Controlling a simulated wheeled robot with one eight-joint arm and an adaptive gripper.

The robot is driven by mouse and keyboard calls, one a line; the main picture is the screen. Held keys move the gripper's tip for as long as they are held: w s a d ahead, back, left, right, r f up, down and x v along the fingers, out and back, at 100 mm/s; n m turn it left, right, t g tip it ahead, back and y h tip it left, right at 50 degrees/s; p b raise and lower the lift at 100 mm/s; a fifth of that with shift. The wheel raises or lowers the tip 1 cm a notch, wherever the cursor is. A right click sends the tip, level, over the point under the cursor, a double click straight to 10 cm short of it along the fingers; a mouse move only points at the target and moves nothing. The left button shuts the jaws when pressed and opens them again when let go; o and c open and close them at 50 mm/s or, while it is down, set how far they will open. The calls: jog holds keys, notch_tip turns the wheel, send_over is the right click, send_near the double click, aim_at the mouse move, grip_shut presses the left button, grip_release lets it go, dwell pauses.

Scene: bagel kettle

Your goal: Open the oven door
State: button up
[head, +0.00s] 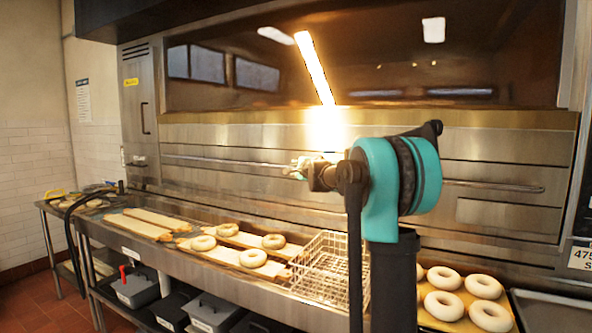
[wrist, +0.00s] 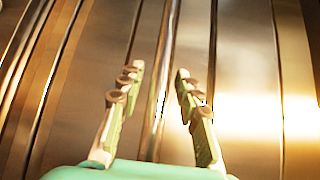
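The oven is a wide stainless steel unit with a large dark glass window (head: 230,72) above and a steel front (head: 440,150) below. A long horizontal handle bar (head: 480,185) runs across the steel front. No open gap shows in the front. My gripper (head: 297,168) is in front of the bar near its middle, small and partly hidden by my arm in the head view. In the wrist view my gripper (wrist: 159,75) is open, its two green fingers apart. The bar (wrist: 163,85) runs between them, with space on both sides; whether it lies within their depth is unclear.
A steel counter (head: 255,291) runs below the oven. It carries bagels on boards (head: 225,251), a wire basket (head: 322,265) and more bagels (head: 470,300) on the right. Grey bins (head: 210,312) stand on the shelf below. Red tiled floor (head: 35,300) is clear at left.

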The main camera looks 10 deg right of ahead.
grip_shut()
jog(key=shift+r, duration=0.1)
